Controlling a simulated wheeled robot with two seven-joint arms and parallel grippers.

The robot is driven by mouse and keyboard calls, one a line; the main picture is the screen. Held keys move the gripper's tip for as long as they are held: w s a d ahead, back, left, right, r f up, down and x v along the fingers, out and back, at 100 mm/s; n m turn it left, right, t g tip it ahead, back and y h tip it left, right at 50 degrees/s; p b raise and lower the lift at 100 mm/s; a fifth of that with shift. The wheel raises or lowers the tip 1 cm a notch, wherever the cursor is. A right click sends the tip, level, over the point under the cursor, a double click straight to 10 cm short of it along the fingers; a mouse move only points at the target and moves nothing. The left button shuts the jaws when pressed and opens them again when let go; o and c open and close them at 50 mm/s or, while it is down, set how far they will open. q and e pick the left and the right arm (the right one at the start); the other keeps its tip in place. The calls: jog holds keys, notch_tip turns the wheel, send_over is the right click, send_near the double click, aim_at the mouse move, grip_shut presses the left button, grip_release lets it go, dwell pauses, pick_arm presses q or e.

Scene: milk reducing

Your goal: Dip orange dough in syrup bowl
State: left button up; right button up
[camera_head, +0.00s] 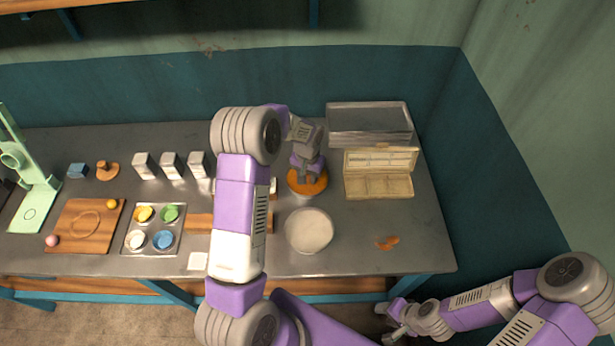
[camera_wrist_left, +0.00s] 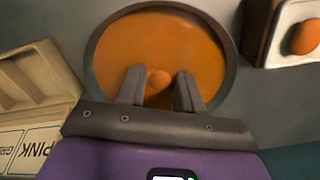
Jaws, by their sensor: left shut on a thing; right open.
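The syrup bowl (camera_head: 294,196) stands on the table, filled with orange syrup; it fills the upper middle of the left wrist view (camera_wrist_left: 165,40). My left gripper (camera_head: 307,176) points down at the bowl, and its fingers (camera_wrist_left: 159,80) show over the syrup in the left wrist view. It is shut on a small ball of orange dough (camera_wrist_left: 159,79). I cannot tell whether the dough touches the syrup. In the head view the dough is hidden. My right gripper (camera_head: 396,325) is open and empty, low in front of the table's front edge.
A round white bowl (camera_head: 309,231) stands in front of the syrup bowl. A compartment box (camera_head: 378,187) and metal tray (camera_head: 368,119) lie to the right. Orange pieces (camera_head: 388,243) lie on the table at right. Another orange ball (camera_wrist_left: 304,37) sits in a holder beside the bowl.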

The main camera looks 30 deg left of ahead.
aim_at(308, 178)
pick_arm(q)
jog(key=shift+f, duration=0.3)
dwell(0.5)
jog(key=shift+r, duration=0.15)
dwell(1.4)
jog(key=shift+r+p, duration=2.2)
jog(key=shift+r, duration=1.5)
notch_tip(308, 178, up, 4)
jog(key=p, duration=0.2)
jog(key=shift+p, duration=0.3)
